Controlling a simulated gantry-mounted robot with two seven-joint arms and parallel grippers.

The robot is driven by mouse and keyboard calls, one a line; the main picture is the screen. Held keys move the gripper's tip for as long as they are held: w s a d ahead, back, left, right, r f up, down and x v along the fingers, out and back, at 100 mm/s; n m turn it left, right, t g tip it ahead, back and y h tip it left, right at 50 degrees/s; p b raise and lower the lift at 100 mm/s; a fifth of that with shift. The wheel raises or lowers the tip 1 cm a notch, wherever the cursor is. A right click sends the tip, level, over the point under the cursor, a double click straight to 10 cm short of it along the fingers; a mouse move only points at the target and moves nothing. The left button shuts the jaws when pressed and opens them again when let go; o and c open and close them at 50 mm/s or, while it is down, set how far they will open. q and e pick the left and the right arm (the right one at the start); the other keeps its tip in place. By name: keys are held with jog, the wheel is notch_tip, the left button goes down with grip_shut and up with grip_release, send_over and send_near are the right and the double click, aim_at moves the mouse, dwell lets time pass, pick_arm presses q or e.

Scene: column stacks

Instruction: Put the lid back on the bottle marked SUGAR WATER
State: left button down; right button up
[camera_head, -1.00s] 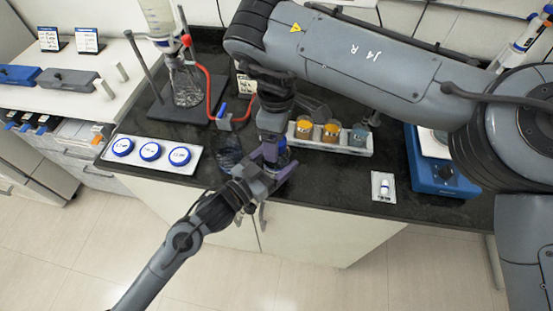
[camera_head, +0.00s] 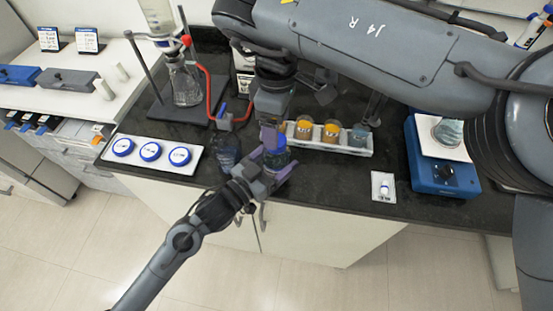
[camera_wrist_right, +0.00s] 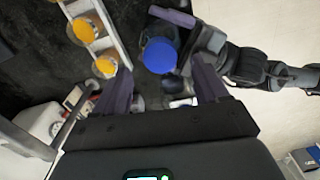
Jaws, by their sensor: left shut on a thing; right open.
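My left gripper (camera_head: 272,166) is shut around a bottle with a blue lid (camera_head: 276,156) at the counter's front edge. From above, in the right wrist view, the blue lid (camera_wrist_right: 160,56) sits on top of this bottle, beside the left gripper's purple fingers. I cannot see whether it is seated or screwed tight. My right gripper (camera_wrist_right: 165,84) is open above the lid, with its fingers apart and not touching it. No label is readable on the held bottle. A second dark bottle (camera_head: 228,150) stands just left of it.
A white tray with three blue-rimmed discs (camera_head: 150,151) lies left. A rack of orange and blue-grey jars (camera_head: 328,146) stands behind right. A flask stand (camera_head: 187,82), a blue hotplate (camera_head: 440,178) and a small white plate (camera_head: 376,194) are nearby.

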jog(key=shift+c, duration=0.3)
jog(key=n, duration=0.1)
jog(key=a+n, duration=0.1)
jog(key=n, duration=0.1)
jog(key=shift+s, duration=0.3)
jog(key=n, duration=0.2)
jog(key=a+n, duration=0.1)
jog(key=n, duration=0.1)
jog(key=shift+s+f+g+y, duration=0.25)
jog(key=shift+f+g+y, duration=0.15)
jog(key=n, duration=0.4)
jog(key=shift+s+a, duration=0.15)
jog(key=n, duration=0.2)
jog(key=r+n, duration=0.1)
jog(key=shift+d, duration=0.25)
jog(key=shift+w+d+r+n+h, duration=0.15)
jog(key=shift+w+d+r+n, duration=0.15)
jog(key=shift+d+r, duration=0.15)
jog(key=shift+w+d+r+n+h, duration=0.15)
jog(key=shift+w+d+r+n, duration=0.15)
jog(key=shift+r, duration=0.25)
jog(key=shift+w+d+r+t, duration=0.15)
jog(key=shift+r+t, duration=0.25)
jog(key=shift+r, duration=0.25)
jog(key=shift+f, duration=0.1)
